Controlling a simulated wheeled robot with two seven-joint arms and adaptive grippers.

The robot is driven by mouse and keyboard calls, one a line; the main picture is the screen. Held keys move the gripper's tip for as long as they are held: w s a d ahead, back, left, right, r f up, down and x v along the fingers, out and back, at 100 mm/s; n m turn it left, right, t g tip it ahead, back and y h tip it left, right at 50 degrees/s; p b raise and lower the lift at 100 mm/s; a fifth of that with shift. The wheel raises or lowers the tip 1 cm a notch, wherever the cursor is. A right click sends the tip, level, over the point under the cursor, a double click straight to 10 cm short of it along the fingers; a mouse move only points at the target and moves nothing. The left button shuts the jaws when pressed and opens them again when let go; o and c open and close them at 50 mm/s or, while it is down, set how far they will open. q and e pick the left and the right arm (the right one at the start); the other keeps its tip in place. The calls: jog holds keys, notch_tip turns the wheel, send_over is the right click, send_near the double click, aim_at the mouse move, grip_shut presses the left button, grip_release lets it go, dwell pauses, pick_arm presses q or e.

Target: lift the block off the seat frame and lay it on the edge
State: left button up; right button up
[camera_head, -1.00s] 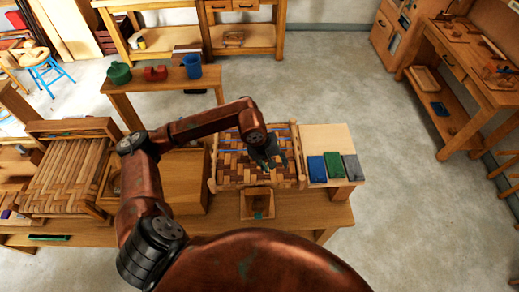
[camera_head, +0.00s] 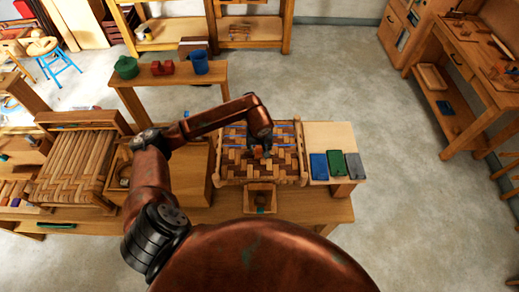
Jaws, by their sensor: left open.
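The seat frame (camera_head: 228,179) lies on the bench, with pale wooden rails around a woven brown and tan bark seat and blue strips across its far part. My left gripper (camera_head: 260,154) is over the middle of the weave, pointing down, and is open. A small tan-orange patch shows at its fingertips; I cannot tell whether it is the block or part of the weave. The gripper hides the seat right below it. My right gripper is not in view.
Blue, green and grey flat pieces (camera_head: 337,166) lie on a pale board (camera_head: 330,133) to the right. A small open box (camera_head: 260,198) sits at the near side. Another woven seat (camera_head: 75,168) stands left. A shelf behind holds a blue cup (camera_head: 201,62).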

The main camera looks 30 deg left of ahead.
pick_arm(q)
jog(key=c, duration=1)
jog(key=shift+r, duration=0.1)
